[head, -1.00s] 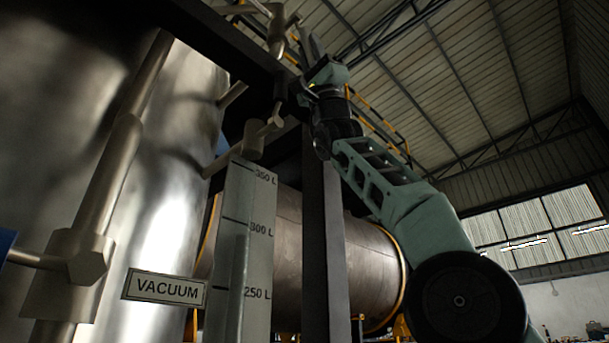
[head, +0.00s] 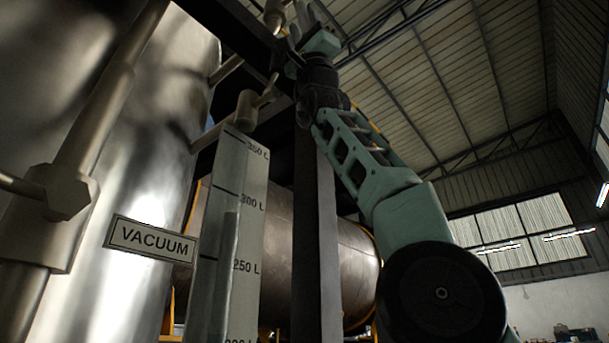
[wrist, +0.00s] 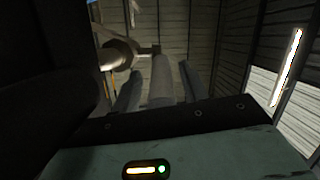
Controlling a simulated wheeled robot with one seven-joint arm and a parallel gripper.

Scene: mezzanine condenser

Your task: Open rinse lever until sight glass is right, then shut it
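The sight glass (head: 240,185) is a tall pale scale at centre left, marked 350 L, 300 L and 250 L, with a partly cut-off mark below. A darker column (head: 222,275) on it seems to end between 250 L and 300 L. My gripper (head: 296,28) is high up at the top of the head view, near grey valve parts. In the wrist view a grey bar (wrist: 162,82), apparently the rinse lever, stands between my two fingers, with narrow gaps on both sides. A round valve body (wrist: 120,53) joins it. My gripper looks open around the bar; contact is unclear.
A VACUUM sign (head: 150,240) hangs before a large shiny tank (head: 155,170). A dark post (head: 317,240) stands right of the scale, with a horizontal vessel (head: 355,260) behind. A dark beam (head: 250,35) crosses near my gripper. The right side is open hall.

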